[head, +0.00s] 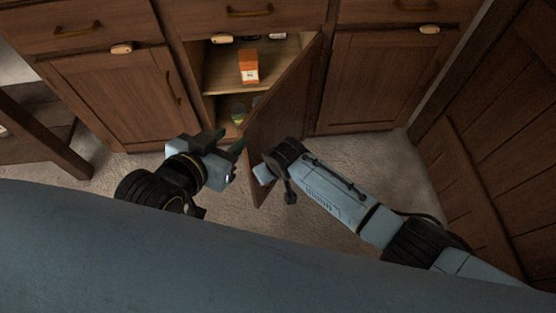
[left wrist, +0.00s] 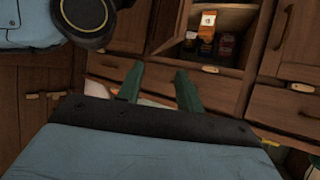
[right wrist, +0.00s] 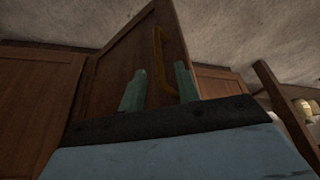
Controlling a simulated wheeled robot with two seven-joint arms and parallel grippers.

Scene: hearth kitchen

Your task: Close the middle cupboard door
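The middle cupboard door (head: 289,110) is brown panelled wood. It stands wide open, hinged on the right of its opening, with its free edge towards me. My left gripper (head: 229,140) is open and empty in front of the opening, left of the door; its fingers also show apart in the left wrist view (left wrist: 160,88). My right gripper is at the door's outer side, its fingers hidden in the head view. In the right wrist view my right gripper (right wrist: 160,88) is open, its fingers apart before the door's brass-coloured handle (right wrist: 160,60). Contact cannot be told.
An orange box (head: 248,66) stands on the cupboard's shelf, and a green-tinted jar (head: 238,112) sits below. Closed cupboard doors flank the opening on the left (head: 125,100) and right (head: 370,85), with drawers above. Brown panelling (head: 490,140) rises at the right. Carpeted floor lies in front.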

